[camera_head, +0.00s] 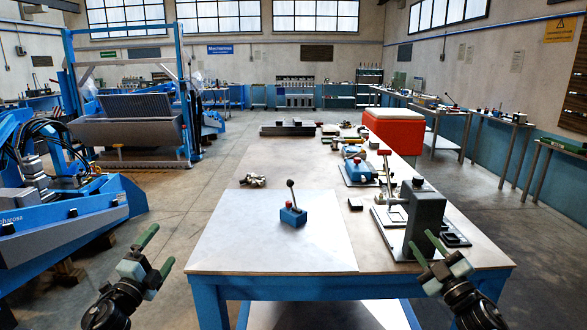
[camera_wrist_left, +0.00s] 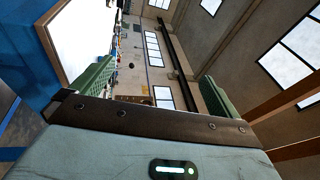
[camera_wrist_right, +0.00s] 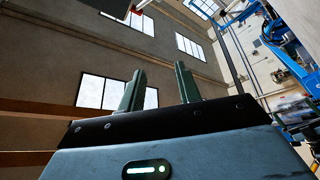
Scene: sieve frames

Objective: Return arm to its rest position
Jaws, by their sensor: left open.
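My left gripper (camera_head: 164,246) is at the lower left of the head view, in front of and left of the workbench. Its green fingers are spread wide in the left wrist view (camera_wrist_left: 155,75), with nothing between them. My right gripper (camera_head: 421,238) is at the lower right, by the near right part of the bench. Its green fingers stand apart with a narrower gap in the right wrist view (camera_wrist_right: 160,72), and nothing is held. Both grippers point up and forward.
The blue-legged workbench (camera_head: 220,180) has a pale sheet (camera_head: 240,240) at its near end. On it stands a blue box with a lever (camera_head: 293,216). A grey-green press (camera_head: 425,217) stands near my right gripper. A red bin (camera_head: 393,131) is further back.

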